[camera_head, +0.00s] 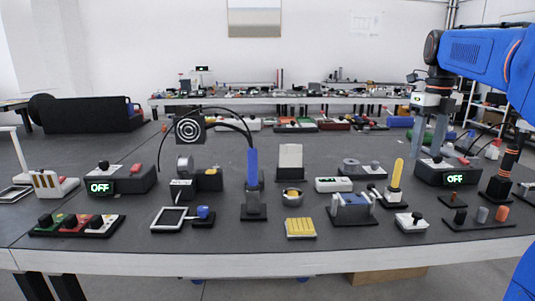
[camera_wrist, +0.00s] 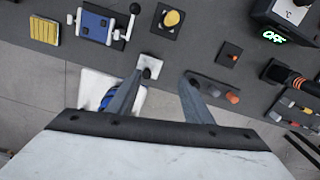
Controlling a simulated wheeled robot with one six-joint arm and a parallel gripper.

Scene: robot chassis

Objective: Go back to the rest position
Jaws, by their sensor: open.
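My blue arm comes in from the right edge. In the wrist view the gripper (camera_wrist: 163,77) has its two grey fingers spread apart with nothing held between them. A small white box with a black knob (camera_wrist: 148,68) shows beside the left fingertip, lower down on the table; it is also in the head view (camera_head: 411,223).
A control box reading OFF (camera_head: 447,173) stands near the gripper at the right. A blue lever device (camera_head: 352,210), a yellow-handled device (camera_head: 395,180) and a yellow ribbed block (camera_head: 300,228) stand along the front. Another OFF box (camera_head: 120,178) is at the left.

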